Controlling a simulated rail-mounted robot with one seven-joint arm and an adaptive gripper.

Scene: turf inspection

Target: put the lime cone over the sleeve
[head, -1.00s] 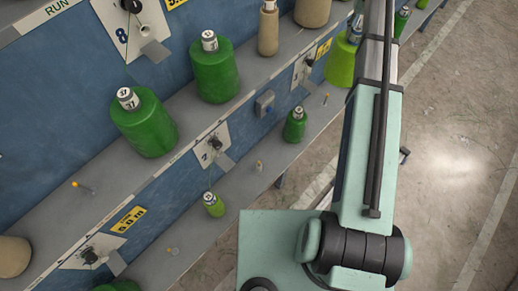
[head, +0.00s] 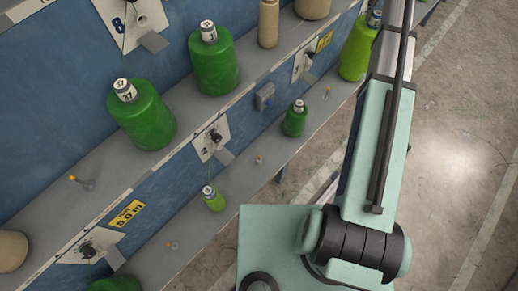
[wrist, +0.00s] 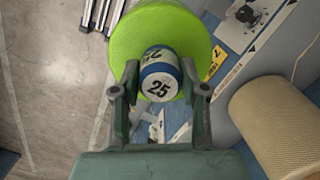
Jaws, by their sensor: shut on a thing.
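The lime cone (head: 356,52) is bright yellow-green, wide at the base, with a white and blue cap at its narrow end. In the wrist view the lime cone (wrist: 120,42) fills the top middle, and its cap reads 25. My gripper (wrist: 160,90) has a finger on each side of the cap and is shut on it. In the head view the cone is at the upper right beside my arm; the fingers are not clear there. Its base appears near the shelf edge; I cannot tell whether it touches anything. I cannot pick out the sleeve with certainty.
Green weights with numbered caps stand on the shelves, including a large one (head: 214,66) and a small one (head: 294,122). A tan cylinder (wrist: 278,122) stands to the right in the wrist view. Bare concrete floor (head: 455,130) lies right of the shelves.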

